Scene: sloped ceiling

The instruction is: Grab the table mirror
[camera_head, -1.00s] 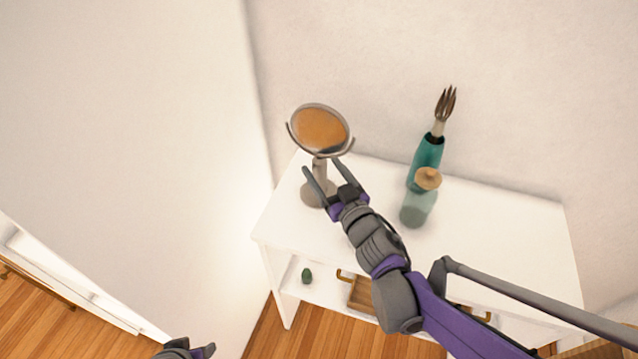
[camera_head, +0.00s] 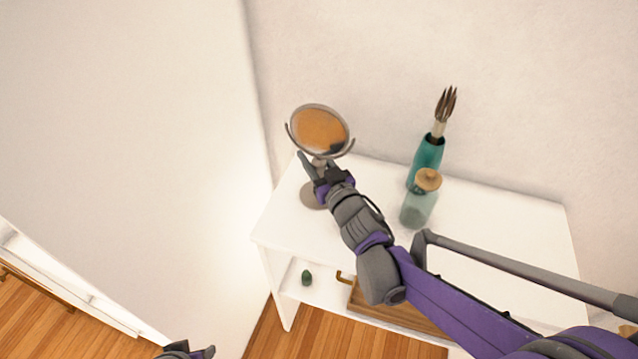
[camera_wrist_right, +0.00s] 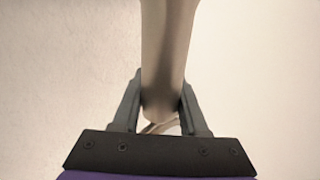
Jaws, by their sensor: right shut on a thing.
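The table mirror (camera_head: 320,130) stands upright at the left end of the white table, with a round tilting glass in a grey frame on a stem and a round base. My right gripper (camera_head: 318,166) is at the stem, just below the glass, and partly hides stem and base. In the right wrist view the grey stem (camera_wrist_right: 167,60) runs between the two fingers of the right gripper (camera_wrist_right: 161,105), which are shut on it. My left gripper (camera_head: 186,350) shows only in part at the bottom edge; its jaws are not clear.
On the white table (camera_head: 500,220) stand a teal vase (camera_head: 426,158) with a brush-like bunch and a glass bottle (camera_head: 420,205) with a cork-coloured top. A lower shelf holds a small green object (camera_head: 306,278) and a wooden tray (camera_head: 400,312). Walls rise behind and left.

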